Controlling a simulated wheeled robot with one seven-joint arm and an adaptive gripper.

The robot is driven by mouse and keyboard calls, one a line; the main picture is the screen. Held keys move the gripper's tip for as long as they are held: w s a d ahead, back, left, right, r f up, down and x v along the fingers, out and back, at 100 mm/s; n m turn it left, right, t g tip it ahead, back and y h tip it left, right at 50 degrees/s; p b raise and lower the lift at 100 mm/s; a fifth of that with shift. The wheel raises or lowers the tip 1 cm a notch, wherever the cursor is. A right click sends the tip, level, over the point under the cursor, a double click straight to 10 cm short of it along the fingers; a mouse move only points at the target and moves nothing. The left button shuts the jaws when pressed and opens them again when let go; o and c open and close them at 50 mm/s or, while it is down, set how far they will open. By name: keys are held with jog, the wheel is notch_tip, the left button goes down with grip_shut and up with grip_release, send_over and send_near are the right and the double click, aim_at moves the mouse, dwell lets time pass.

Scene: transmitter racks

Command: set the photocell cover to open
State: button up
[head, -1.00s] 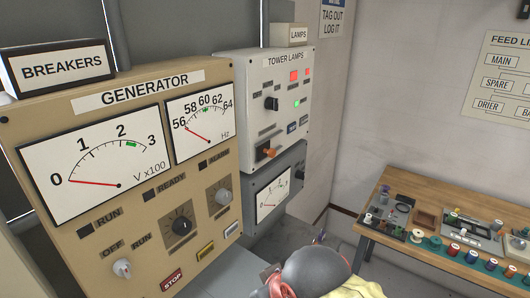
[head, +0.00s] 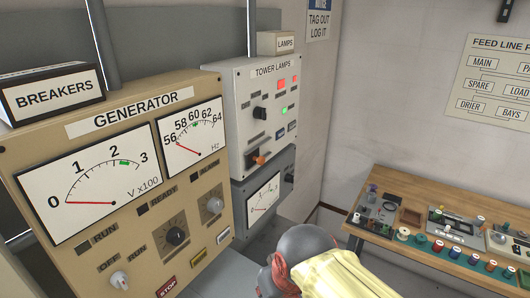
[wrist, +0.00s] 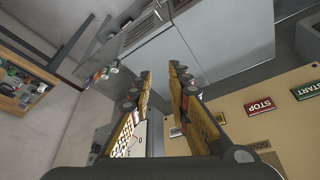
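The white tower lamps panel (head: 280,75) is on the left wall in the head view, right of the generator panel. Low on it sits a small orange-brown piece (head: 259,159) by a dark slot; it may be the photocell cover, but the small labels are unreadable and I cannot tell how it is set. A dark knob (head: 260,112) sits above it. My gripper (wrist: 160,72) shows in the wrist view with its two fingers apart and nothing between them.
The tan generator panel (head: 185,188) has gauges and knobs; its red STOP button also shows in the wrist view (wrist: 259,106). A grey meter box (head: 263,196) is below the tower lamps panel. A wooden workbench (head: 425,188) with spools and tools stands at the right.

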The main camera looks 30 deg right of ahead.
jog(key=shift+o, duration=1.2)
jog(key=d+m+g+p, duration=0.1)
jog(key=d+g+p, duration=0.1)
jog(key=d+p, duration=0.2)
jog(key=d, duration=0.3)
jog(key=shift+d+r+m+h, duration=0.15)
jog(key=shift+r+m+h, duration=0.25)
jog(key=shift+o, duration=1.1)
jog(key=w+d+m+g+h+p, duration=0.1)
jog(key=d+p, duration=0.4)
jog(key=d, duration=0.8)
jog(key=shift+d+f+h+p, duration=0.2)
jog(key=shift+h+p, duration=0.2)
jog(key=w+d+f+n+t+h+p, duration=0.1)
jog(key=w+d+t+p, duration=0.15)
jog(key=d, duration=0.45)
jog(key=w+d+f+n+t+p, duration=0.1)
jog(key=w+d+p, duration=0.25)
jog(key=d, duration=0.35)
jog(key=n+t+y+p, duration=0.3)
jog(key=n+t+y, duration=0.4)
jog(key=t+y, duration=0.45)
send_near(263, 161)
jog(key=w, duration=0.1)
jog(key=p+x, duration=0.1)
jog(key=x, duration=0.6)
jog(key=shift+w+a, duration=0.15)
jog(key=shift+a, duration=0.1)
